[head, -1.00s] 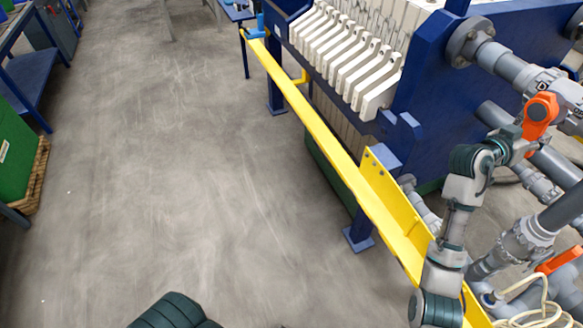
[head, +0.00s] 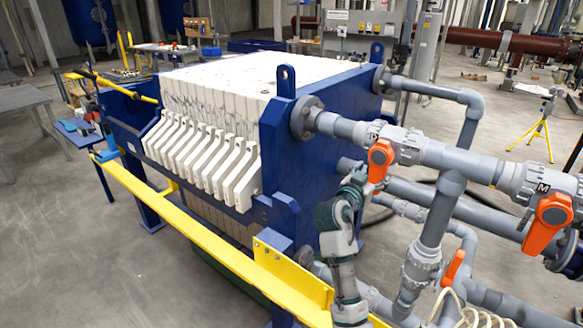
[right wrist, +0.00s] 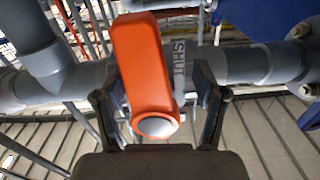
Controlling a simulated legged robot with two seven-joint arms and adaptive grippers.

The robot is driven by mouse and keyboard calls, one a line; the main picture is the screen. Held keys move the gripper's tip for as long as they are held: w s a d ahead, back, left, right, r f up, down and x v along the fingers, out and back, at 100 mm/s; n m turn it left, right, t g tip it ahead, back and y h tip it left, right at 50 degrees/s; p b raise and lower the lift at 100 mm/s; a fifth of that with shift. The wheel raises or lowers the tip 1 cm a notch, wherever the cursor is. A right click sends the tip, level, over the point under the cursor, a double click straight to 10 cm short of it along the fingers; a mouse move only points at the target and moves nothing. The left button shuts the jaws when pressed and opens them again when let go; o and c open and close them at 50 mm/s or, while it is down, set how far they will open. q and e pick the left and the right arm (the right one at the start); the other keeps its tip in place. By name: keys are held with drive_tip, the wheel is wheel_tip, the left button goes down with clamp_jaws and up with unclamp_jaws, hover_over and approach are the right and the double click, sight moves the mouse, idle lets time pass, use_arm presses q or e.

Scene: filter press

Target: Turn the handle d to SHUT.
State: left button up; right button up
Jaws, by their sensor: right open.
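The orange handle (head: 380,158) sits on a grey valve (head: 408,146) at the near end of the press. It lies crosswise to its pipe. In the right wrist view the handle (right wrist: 143,65) fills the middle, with a round silver cap at its lower end. The word SHUT (right wrist: 180,65) is on the grey surface just right of it. My right gripper (head: 362,182) is at this handle. Its open fingers (right wrist: 158,88) stand on either side of the handle, with a clear gap on the right; contact on the left cannot be told. My left gripper is out of view.
A second orange handle (head: 550,220) is on a valve marked M at the right. A third, smaller orange handle (head: 452,268) is lower down. Grey pipes (head: 430,225) crowd around my right arm. A yellow rail (head: 200,232) runs along the press (head: 315,140).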

sight(374, 176)
drive_tip(key=shift+s, duration=0.1)
drive_tip(key=v, duration=0.5)
drive_tip(key=shift+s+d, duration=0.25)
drive_tip(key=shift+s, duration=0.15)
drive_tip(key=shift+s+a, duration=0.25)
drive_tip(key=shift+s, duration=0.05)
drive_tip(key=shift+a+f, duration=0.1)
